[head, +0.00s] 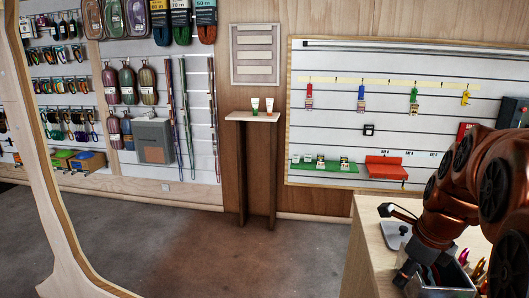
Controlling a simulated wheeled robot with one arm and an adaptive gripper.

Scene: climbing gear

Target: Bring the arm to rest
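My copper-brown arm with black joint caps fills the right edge of the head view. It bends down over the wooden bench (372,240) at the lower right. Its dark lower end, where my gripper (404,272) seems to be, is low beside a grey metal bin (445,293). The fingers cannot be made out, so I cannot tell whether they are open or shut, or whether they hold anything.
A grey plate with a black part (396,236) lies on the bench close to the arm. Coloured tools (463,258) stick up from the bin. The floor at left centre is clear.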

